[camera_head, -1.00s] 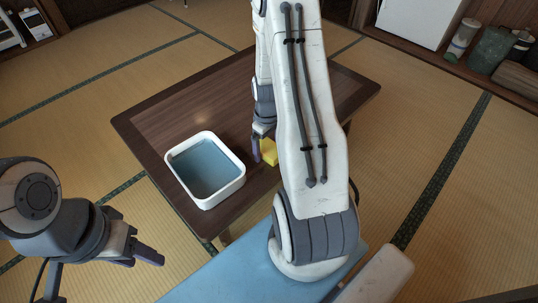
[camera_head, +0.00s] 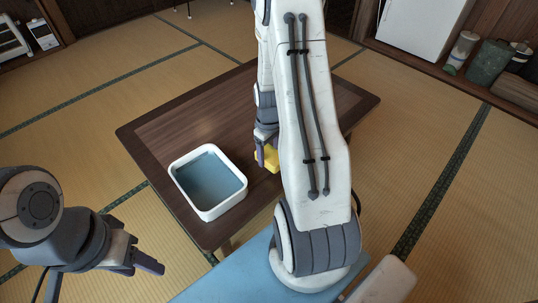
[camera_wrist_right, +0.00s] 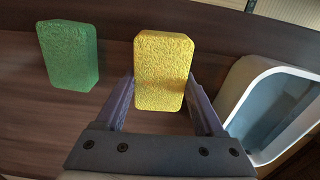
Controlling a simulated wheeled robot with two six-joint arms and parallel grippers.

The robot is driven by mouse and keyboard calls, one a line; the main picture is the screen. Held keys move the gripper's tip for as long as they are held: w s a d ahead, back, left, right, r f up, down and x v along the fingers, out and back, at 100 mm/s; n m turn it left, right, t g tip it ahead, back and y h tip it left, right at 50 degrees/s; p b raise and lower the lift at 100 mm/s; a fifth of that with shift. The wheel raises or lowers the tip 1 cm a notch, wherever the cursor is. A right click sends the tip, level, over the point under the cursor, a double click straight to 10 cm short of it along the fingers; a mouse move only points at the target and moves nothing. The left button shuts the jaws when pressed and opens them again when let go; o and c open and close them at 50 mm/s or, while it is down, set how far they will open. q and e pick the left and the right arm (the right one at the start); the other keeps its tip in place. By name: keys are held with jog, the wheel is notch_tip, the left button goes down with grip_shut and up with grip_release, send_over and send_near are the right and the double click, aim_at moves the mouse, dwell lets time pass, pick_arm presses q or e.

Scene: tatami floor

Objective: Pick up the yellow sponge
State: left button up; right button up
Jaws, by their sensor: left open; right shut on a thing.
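The yellow sponge (camera_wrist_right: 163,70) stands upright between the two fingers of my right gripper (camera_wrist_right: 163,95) in the right wrist view. The fingers are shut on its sides. In the head view the yellow sponge (camera_head: 264,160) shows beside the fingers of my right gripper (camera_head: 262,152), over the table to the right of the white basin. My right arm hides part of it there. Whether it touches the table is hard to tell. My left gripper (camera_head: 145,264) is open and empty at the lower left, away from the table.
A white basin with a blue-grey inside (camera_head: 240,186) stands on the dark wooden table (camera_head: 180,125); it also shows in the right wrist view (camera_wrist_right: 240,95). The table's far left is clear.

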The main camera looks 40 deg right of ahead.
jog(key=s+d+r+p, duration=0.5)
jog(key=s+d+r, duration=0.1)
jog(key=s+r, duration=0.2)
jog(key=shift+s+d, duration=0.25)
jog(key=shift+s, duration=0.65)
